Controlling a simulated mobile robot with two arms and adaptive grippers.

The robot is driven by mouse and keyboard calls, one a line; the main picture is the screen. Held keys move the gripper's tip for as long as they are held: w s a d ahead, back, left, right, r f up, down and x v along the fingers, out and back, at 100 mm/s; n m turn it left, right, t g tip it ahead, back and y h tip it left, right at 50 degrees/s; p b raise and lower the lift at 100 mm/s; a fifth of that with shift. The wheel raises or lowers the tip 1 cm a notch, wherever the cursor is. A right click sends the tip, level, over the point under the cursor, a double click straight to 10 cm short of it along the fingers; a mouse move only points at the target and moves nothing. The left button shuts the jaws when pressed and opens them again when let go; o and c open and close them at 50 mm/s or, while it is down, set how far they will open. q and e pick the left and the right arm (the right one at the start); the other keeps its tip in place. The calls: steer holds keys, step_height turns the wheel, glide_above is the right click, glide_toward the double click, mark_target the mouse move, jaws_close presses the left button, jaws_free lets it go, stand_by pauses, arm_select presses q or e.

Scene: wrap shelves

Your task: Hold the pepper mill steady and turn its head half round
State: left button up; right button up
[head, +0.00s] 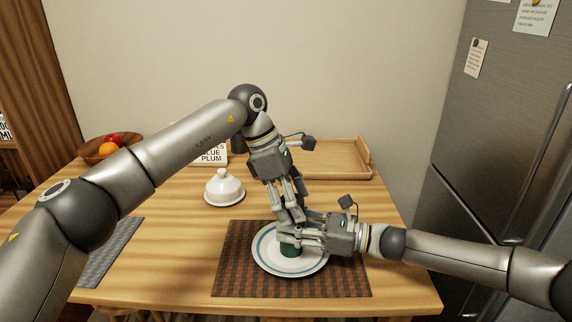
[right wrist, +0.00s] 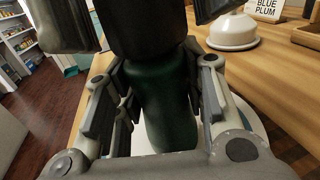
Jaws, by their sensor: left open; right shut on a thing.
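The pepper mill (head: 290,251) stands upright on a white plate with a blue-grey ring (head: 263,264), mostly hidden by my grippers in the head view. In the right wrist view its dark green body (right wrist: 166,112) and darker head (right wrist: 150,28) fill the middle. My right gripper (head: 288,238) is shut on the green body, a finger on each side. My left gripper (head: 291,215) comes down from above and is open. Its fingers show on both sides of the head in the right wrist view, with gaps between. The mill's top is out of that view.
The plate lies on a brown woven placemat (head: 340,286). A white domed dish (head: 224,190) stands behind to the left, near a fruit bowl (head: 96,155) and a lettered sign (head: 212,155). A wooden tray (head: 335,172) lies at the back. A fridge (head: 470,150) stands right.

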arm_select(q)
steer(key=n+t, duration=0.1)
steer(key=n, duration=0.2)
steer(key=shift+n, duration=0.4)
steer(key=n+t+y, duration=0.1)
steer(key=n+t, duration=0.1)
steer(key=n, duration=0.2)
steer(key=n+t+y, duration=0.1)
steer(key=n, duration=0.3)
steer(key=shift+w, duration=0.1)
steer(key=n+y, duration=0.1)
steer(key=n, duration=0.3)
steer(key=shift+t, duration=0.4)
steer(key=v, duration=1.2)
steer(key=shift+d, duration=0.15)
